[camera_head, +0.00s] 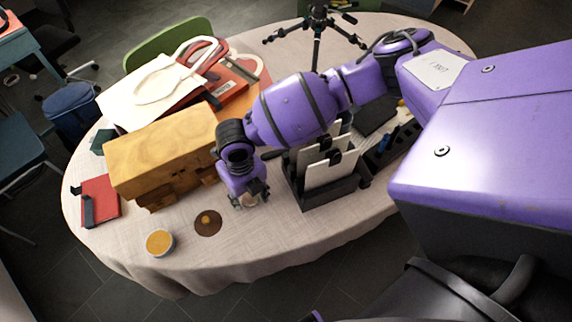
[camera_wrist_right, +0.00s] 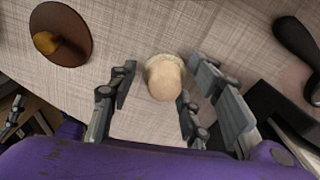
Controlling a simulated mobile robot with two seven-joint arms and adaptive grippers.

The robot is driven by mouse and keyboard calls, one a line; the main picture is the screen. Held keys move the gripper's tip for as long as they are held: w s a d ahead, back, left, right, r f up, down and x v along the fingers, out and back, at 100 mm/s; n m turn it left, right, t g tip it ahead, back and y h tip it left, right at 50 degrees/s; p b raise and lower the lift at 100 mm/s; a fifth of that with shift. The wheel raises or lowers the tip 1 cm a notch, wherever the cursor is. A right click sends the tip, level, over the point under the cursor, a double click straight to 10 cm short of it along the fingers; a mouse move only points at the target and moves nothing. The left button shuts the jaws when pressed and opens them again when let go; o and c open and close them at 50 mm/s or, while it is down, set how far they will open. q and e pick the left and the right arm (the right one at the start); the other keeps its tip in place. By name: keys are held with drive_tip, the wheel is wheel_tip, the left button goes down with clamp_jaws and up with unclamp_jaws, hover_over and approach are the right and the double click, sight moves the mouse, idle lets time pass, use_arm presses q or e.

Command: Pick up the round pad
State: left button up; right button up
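A flat, round brown disc (camera_head: 208,222) lies on the table near its front edge with a small orange-yellow lump on it; the disc also shows at the upper left of the right wrist view (camera_wrist_right: 77,50). A small pale beige thing (camera_wrist_right: 163,78) with a rounded top and a rough, lighter rim stands on the cloth. I cannot tell for certain which of these is the round pad. My right gripper (camera_head: 250,199) points down over the beige thing; in the wrist view its fingers (camera_wrist_right: 166,74) are open on either side of it, with gaps. My left gripper is not in view.
A wooden box (camera_head: 160,150) stands left of my right gripper, and a dark rack with pale panels (camera_head: 330,168) stands close on its right. An orange-topped round tin (camera_head: 160,243) and a red notebook (camera_head: 100,201) lie at the left. Clear cloth lies in front.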

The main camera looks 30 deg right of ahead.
drive_tip(key=shift+r, duration=0.1)
drive_tip(key=c, duration=0.7)
drive_tip(key=shift+c, duration=0.2)
drive_tip(key=shift+w+r, duration=0.1)
drive_tip(key=shift+r, duration=0.55)
use_arm(q)
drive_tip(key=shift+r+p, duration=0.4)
drive_tip(key=shift+p, duration=0.1)
use_arm(e)
drive_tip(key=s+a+r, duration=0.3)
drive_tip(key=s+r, duration=0.8)
drive_tip(key=s, duration=0.3)
drive_tip(key=shift+r, duration=0.3)
